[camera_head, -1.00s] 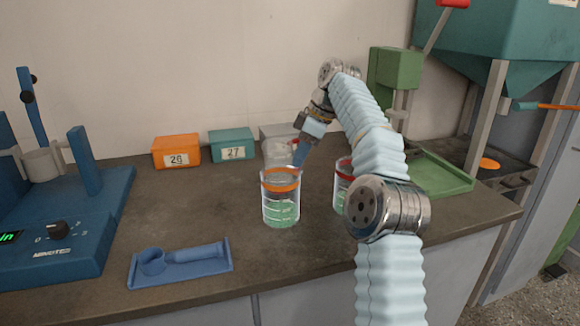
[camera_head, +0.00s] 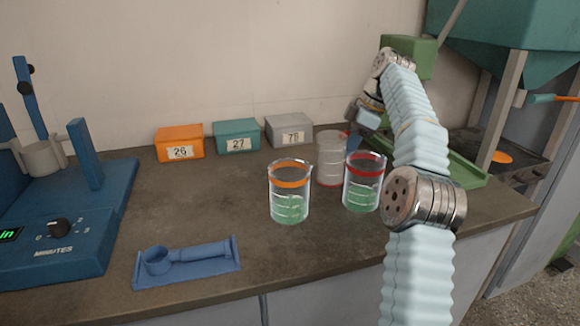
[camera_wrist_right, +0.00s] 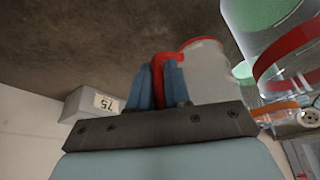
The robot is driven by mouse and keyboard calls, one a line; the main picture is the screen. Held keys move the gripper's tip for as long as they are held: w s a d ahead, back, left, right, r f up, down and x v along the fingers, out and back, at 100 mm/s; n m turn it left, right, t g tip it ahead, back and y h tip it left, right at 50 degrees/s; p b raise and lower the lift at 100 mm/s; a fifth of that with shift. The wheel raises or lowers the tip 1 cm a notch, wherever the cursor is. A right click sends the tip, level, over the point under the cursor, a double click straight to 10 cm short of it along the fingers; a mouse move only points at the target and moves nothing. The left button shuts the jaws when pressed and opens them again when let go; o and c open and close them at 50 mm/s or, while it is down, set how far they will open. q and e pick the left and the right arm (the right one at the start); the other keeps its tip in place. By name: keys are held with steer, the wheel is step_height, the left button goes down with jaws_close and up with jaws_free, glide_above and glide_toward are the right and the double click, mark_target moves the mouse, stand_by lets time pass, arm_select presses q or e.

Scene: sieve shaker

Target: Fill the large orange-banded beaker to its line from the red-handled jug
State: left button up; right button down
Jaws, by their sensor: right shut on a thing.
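The clear orange-banded beaker (camera_head: 290,184) stands upright on the bench in the head view, with green content in its lower part. White marks show on its wall; I cannot tell which is the fill line. The pale, see-through jug (camera_head: 331,152) is upright behind and between the two beakers. I cannot tell whether it touches the bench. My right gripper (camera_head: 354,139) is beside the jug, partly hidden by the red-banded beaker. In the right wrist view, its blue fingers (camera_wrist_right: 159,85) are shut on the red handle (camera_wrist_right: 158,66). My left gripper is not in view.
A red-banded beaker (camera_head: 363,183) with green content stands close in front of the jug. Orange (camera_head: 180,137), teal (camera_head: 238,130) and grey (camera_head: 290,126) boxes line the wall. A blue holder (camera_head: 187,266) lies front left, beside a blue machine (camera_head: 60,235). The bench centre-left is clear.

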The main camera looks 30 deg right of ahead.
mark_target(345, 133)
steer(key=shift+s+a+r+n+t+h, duration=0.15)
steer(key=shift+a+r+h, duration=0.25)
steer(key=shift+r+h, duration=0.2)
steer(key=shift+s+a+r+n+t+h, duration=0.1)
steer(key=shift+s+a+r+t+h, duration=0.1)
steer(key=shift+a+r+h, duration=0.3)
steer(key=shift+s+a+r+n+t+h, duration=0.15)
steer(key=shift+a+r+h, duration=0.15)
steer(key=shift+r+h, duration=0.4)
steer(key=shift+s+a+r+t+h, duration=0.25)
steer(key=shift+a+r+h, duration=0.5)
steer(key=shift+r, duration=0.2)
steer(key=shift+s+a+r+t+h, duration=0.25)
steer(key=shift+a+r+h, duration=0.45)
steer(key=shift+r, duration=0.3)
steer(key=shift+a+r+n+t+h, duration=0.15)
steer(key=shift+a+r+h, duration=0.1)
steer(key=shift+r, duration=0.25)
steer(key=shift+a+r+n+t+h, duration=0.15)
steer(key=shift+r+h, duration=0.1)
steer(key=shift+r, duration=0.25)
steer(key=shift+a+r+t+h, duration=0.1)
steer(key=shift+a+r+h, duration=0.15)
steer(key=shift+r, duration=0.25)
steer(key=shift+s+a+r+t+h, duration=0.1)
steer(key=shift+s+a+t+h, duration=0.2)
steer(key=shift+h, duration=0.5)
steer(key=shift+a+r+n+h, duration=0.3)
steer(key=shift+a+r+h, duration=0.15)
steer(key=shift+r+h, duration=0.15)
